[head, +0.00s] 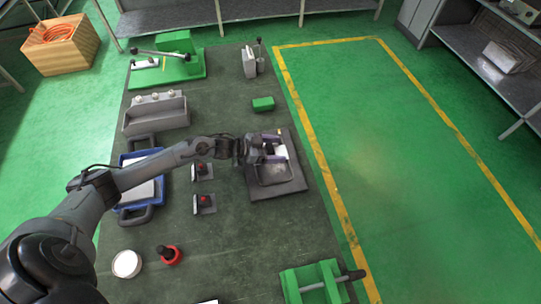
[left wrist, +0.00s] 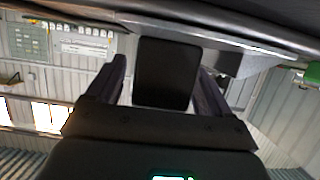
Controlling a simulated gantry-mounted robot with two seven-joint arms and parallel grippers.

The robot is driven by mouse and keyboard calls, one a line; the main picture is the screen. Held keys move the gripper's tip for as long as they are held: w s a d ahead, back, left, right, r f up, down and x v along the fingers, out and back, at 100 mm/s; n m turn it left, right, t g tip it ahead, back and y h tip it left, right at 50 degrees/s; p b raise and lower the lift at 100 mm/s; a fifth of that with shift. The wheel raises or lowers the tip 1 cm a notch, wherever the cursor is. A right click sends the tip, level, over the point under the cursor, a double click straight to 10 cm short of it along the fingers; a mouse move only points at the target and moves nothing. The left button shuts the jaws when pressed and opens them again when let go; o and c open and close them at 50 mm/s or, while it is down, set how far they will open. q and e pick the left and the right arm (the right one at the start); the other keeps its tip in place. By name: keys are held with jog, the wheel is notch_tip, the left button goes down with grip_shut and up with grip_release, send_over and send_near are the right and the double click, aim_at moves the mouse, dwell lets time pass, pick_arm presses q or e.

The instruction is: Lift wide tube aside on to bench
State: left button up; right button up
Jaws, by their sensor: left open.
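My left gripper (head: 272,150) reaches in from the left over a dark square fixture (head: 290,188) on the bench (head: 235,240). Its fingers are open at the fixture's far side, close to a small pale piece (head: 281,151). I cannot tell whether this piece is the wide tube. In the left wrist view the open fingers (left wrist: 160,88) stand either side of a dark, blocky shape (left wrist: 165,73), with gaps at both sides. I cannot tell what that shape is. My right gripper is not in view.
A green clamp (head: 318,282) stands at the near right edge. The bench between fixture and clamp is clear.

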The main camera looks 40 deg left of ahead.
pick_arm(q)
jog(key=c, duration=1.4)
jog(key=shift+o, duration=0.2)
jog(key=shift+r, duration=0.1)
